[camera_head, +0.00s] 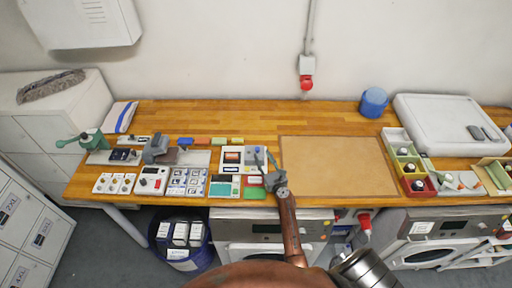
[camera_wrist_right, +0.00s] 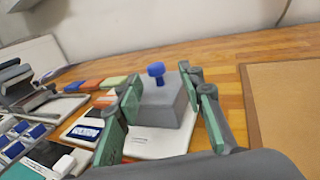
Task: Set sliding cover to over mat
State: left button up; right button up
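A grey block-shaped cover with a blue knob (camera_wrist_right: 158,76) sits on a white plate (camera_wrist_right: 170,146) in the right wrist view. In the head view its blue knob shows small (camera_head: 256,149), just beyond my right gripper (camera_head: 267,163). My right gripper's green-padded fingers (camera_wrist_right: 165,105) are spread to either side of the cover; I cannot tell whether they touch it. A flat tan mat (camera_head: 338,165) lies on the wooden table to the right of the gripper, and its edge shows in the right wrist view (camera_wrist_right: 284,100). The cover is not over this mat. My left gripper is not in view.
Several panels and devices (camera_head: 152,180) fill the table left of the gripper. A row of coloured blocks (camera_head: 202,141) lies behind them. Coloured bins (camera_head: 418,186) and a white case (camera_head: 448,122) stand right of the tan mat. A blue container (camera_head: 374,102) stands at the back.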

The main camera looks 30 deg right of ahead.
aim_at(258, 151)
jog(key=w, duration=0.4)
jog(key=shift+w, duration=0.75)
jog(key=shift+w+d+b, duration=0.15)
jog(key=shift+w+b, duration=0.15)
jog(key=shift+w, duration=0.05)
jog(key=c, duration=0.8)
grip_shut()
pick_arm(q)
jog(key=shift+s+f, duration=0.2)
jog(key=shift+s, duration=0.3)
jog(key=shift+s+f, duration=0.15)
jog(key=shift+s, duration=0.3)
